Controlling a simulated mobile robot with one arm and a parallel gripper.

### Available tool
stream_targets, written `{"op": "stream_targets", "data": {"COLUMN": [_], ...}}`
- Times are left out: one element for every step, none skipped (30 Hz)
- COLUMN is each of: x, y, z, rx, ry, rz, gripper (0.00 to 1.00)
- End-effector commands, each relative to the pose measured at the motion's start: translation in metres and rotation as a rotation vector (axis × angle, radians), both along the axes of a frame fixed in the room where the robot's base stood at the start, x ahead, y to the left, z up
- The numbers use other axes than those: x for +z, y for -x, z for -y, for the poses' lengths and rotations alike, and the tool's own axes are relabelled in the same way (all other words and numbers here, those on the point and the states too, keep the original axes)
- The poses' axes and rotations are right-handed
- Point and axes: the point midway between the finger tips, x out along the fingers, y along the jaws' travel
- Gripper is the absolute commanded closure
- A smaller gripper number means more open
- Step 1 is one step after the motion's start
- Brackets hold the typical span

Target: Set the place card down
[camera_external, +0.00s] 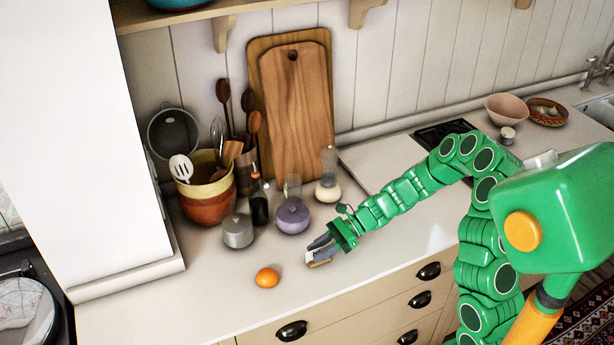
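My gripper (318,250) is low over the front part of the counter, to the right of an orange. A small pale and tan piece (320,263), which looks like the place card, shows at the fingertips. It is at or just above the counter top; I cannot tell whether it touches. The fingers and the piece are too small here to tell whether the fingers are shut on it.
The orange (267,277) lies on the counter (215,307) left of my gripper. Behind stand a grey canister (238,232), a dark bottle (259,207), a purple pot (292,218) and a cream jar (327,191). The counter's front edge is close. Free room lies around the orange.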

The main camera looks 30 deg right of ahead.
Motion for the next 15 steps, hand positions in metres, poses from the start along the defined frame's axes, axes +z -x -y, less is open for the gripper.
{"op": "stream_targets", "data": {"x": [0.002, 0.003, 0.005, 0.007, 0.009, 0.011, 0.013, 0.014, 0.016, 0.018, 0.020, 0.023, 0.025, 0.027, 0.029], "y": [-0.001, -0.001, -0.001, -0.001, 0.000, 0.000, 0.000, 0.000, -0.001, -0.001, -0.001, -0.001, -0.001, -0.001, -0.001], "z": [0.006, 0.009, 0.014, 0.018, 0.022, 0.028, 0.032, 0.036, 0.043, 0.047, 0.052, 0.058, 0.062, 0.066, 0.072], "rx": [-0.003, -0.003, -0.004, -0.003, -0.002, -0.002, -0.002, -0.002, -0.003, -0.004, -0.004, -0.004, -0.004, -0.003, -0.003], "ry": [0.001, 0.001, 0.001, 0.001, 0.000, 0.000, 0.000, 0.001, 0.002, 0.002, 0.002, 0.001, 0.000, 0.000, 0.001], "rz": [0.001, 0.001, 0.001, 0.000, 0.001, 0.001, 0.001, 0.001, 0.000, 0.001, 0.002, 0.002, 0.002, 0.001, 0.002], "gripper": [0.68, 0.68, 0.68, 0.68, 0.68, 0.68, 0.68, 0.68, 0.68, 0.68, 0.68, 0.68, 0.68, 0.68, 0.68]}}
